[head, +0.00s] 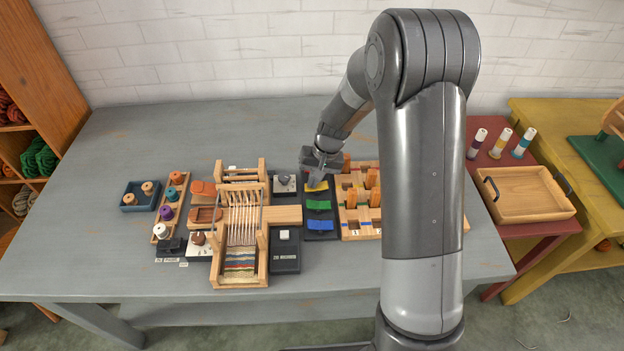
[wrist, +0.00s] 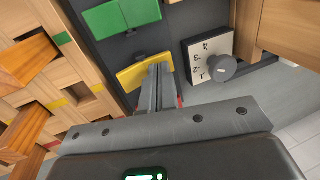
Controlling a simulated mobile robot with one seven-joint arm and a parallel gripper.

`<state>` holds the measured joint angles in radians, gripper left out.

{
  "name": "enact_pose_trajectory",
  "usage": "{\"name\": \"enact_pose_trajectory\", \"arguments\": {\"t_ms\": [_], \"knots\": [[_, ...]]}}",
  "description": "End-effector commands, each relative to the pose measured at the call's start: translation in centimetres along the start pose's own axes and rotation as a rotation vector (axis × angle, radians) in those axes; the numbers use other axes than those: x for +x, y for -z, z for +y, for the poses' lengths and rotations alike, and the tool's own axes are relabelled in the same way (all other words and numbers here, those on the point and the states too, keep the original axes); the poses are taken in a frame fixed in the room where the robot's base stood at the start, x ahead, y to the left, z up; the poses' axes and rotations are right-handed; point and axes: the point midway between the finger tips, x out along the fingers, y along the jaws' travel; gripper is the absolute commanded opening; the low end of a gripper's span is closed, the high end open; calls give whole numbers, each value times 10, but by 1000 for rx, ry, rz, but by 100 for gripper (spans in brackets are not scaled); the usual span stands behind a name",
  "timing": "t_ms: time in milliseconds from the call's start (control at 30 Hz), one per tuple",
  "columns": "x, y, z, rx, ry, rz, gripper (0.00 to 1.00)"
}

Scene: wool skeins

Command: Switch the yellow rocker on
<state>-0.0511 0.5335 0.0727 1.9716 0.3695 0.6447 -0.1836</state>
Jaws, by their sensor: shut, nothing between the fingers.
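A dial with a numbered plate (wrist: 208,55) stands beside the panel. A wooden peg board (head: 350,222) stands on the panel's other side, close to the gripper. A small loom (head: 240,270) is at the left. The grey table's (head: 150,125) back left is clear.

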Motion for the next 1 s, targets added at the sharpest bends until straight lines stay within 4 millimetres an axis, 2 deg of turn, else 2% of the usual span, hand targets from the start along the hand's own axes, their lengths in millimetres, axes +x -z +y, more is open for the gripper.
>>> {"name": "enact_pose_trajectory", "arguments": {"t_ms": [233, 633, 767, 1000], "knots": [[-5, 0, 9, 0, 0, 1, 0], [-11, 0, 8, -1, 0, 2, 0], [-28, 1, 3, -2, 0, 4, 0], [-83, 1, -11, -3, 0, 5, 0]]}}
